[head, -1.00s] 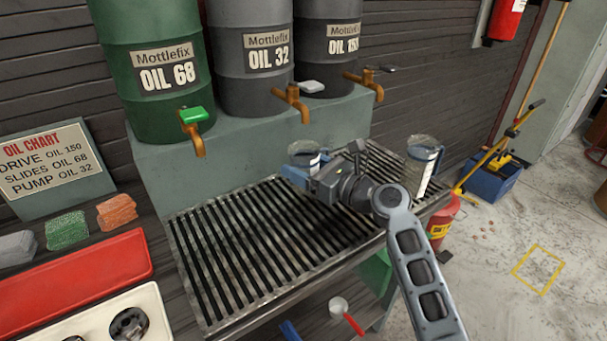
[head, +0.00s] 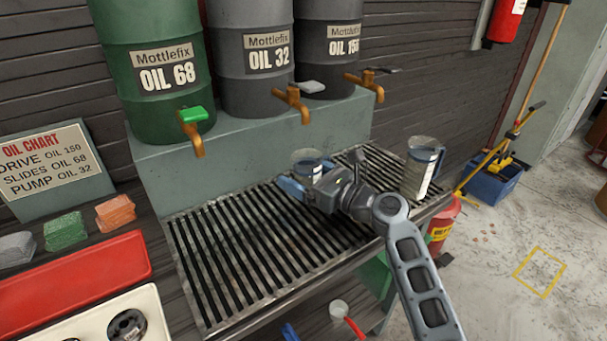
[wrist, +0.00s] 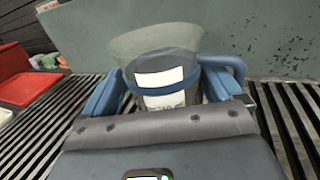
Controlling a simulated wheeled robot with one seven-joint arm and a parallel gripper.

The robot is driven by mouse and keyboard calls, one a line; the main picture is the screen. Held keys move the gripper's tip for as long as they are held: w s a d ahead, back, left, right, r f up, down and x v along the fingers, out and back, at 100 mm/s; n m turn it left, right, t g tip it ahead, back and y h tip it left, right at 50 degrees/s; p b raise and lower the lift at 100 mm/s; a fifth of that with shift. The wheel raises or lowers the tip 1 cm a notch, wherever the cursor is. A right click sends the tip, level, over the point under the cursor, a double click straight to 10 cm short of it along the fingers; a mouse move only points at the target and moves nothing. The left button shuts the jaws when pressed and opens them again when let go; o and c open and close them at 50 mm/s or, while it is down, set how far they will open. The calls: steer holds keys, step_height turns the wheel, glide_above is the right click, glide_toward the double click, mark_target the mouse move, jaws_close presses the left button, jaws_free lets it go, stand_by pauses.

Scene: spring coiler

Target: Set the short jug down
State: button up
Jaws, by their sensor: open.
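The short jug (head: 308,162) is a clear vessel with a blue band and a white label. It stands upright on the slatted drip grate (head: 235,255), below the taps. My gripper (head: 301,184) is open at the near side of the jug. In the wrist view the short jug (wrist: 160,75) is between the two blue fingers, its blue handle towards the right. The fingers look apart from its wall, though contact is hard to tell. The jug's base is hidden by my gripper in the wrist view.
A taller clear jug (head: 420,170) stands on the grate's right end. Green (head: 150,75) and grey oil drums (head: 250,55) with brass taps stand on the ledge behind. The left part of the grate is clear. A red tray (head: 75,285) lies at the left.

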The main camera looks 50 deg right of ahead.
steer(key=shift+r, duration=0.1)
steer(key=shift+s, duration=0.2)
steer(key=s, duration=1.1)
steer(key=shift+s+d, duration=0.2)
steer(key=shift+s, duration=0.15)
